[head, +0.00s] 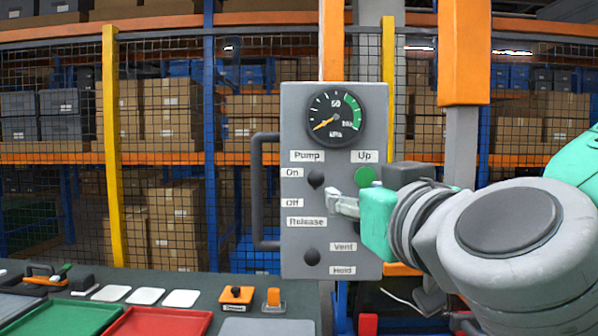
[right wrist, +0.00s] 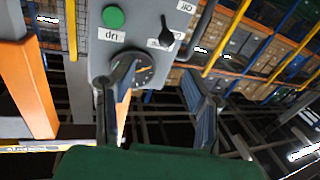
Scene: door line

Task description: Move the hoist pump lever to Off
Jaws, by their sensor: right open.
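The grey pump panel (head: 345,235) stands upright in front of me. Its pump lever is a black knob (head: 316,179), beside the On label (head: 292,173) and above the Off label (head: 293,203). The lever also shows in the right wrist view (right wrist: 167,36), where the panel appears upside down. My right gripper (head: 335,201) is in front of the panel, to the right of and a little below the lever in the head view. In the right wrist view its two fingers (right wrist: 157,70) are apart with nothing between them. My left gripper is not in view.
A round gauge (head: 337,118) and a green Up button (head: 365,175) are on the panel. A second black knob (head: 312,257) sits lower, by the Vent and Hold labels. A dark handle (head: 258,190) sticks out at the panel's left. A table with red tray (head: 158,322) is below left.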

